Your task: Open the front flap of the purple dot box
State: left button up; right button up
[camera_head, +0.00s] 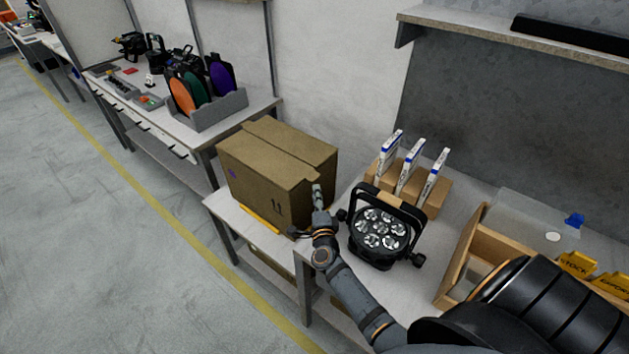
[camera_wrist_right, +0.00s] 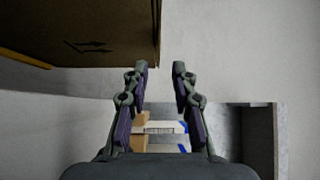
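The cardboard box (camera_head: 262,190) stands on the end of a white table, with a small purple dot (camera_head: 232,173) on its left-hand face. Its top flaps (camera_head: 275,152) lie about flat, with a seam between them. My right gripper (camera_head: 318,196) is beside the box's right-hand side, close to its top corner. In the right wrist view the right gripper (camera_wrist_right: 160,68) is open, with nothing between its fingertips. The box (camera_wrist_right: 85,30) fills the upper left there, apart from the fingers. My left gripper is out of view.
A black par light (camera_head: 378,235) stands just right of my right gripper. Behind it is a cardboard holder (camera_head: 433,197) with white booklets. A wooden tray (camera_head: 462,255) is farther right. A yellow strip (camera_head: 262,220) lies along the table by the box.

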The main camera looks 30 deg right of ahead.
jog(key=x, duration=0.6)
jog(key=shift+w+d, duration=0.2)
jog(key=shift+w, duration=0.1)
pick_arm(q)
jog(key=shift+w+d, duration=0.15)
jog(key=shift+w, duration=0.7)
pick_arm(e)
grip_shut()
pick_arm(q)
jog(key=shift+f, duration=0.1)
pick_arm(e)
jog(key=shift+f, duration=0.1)
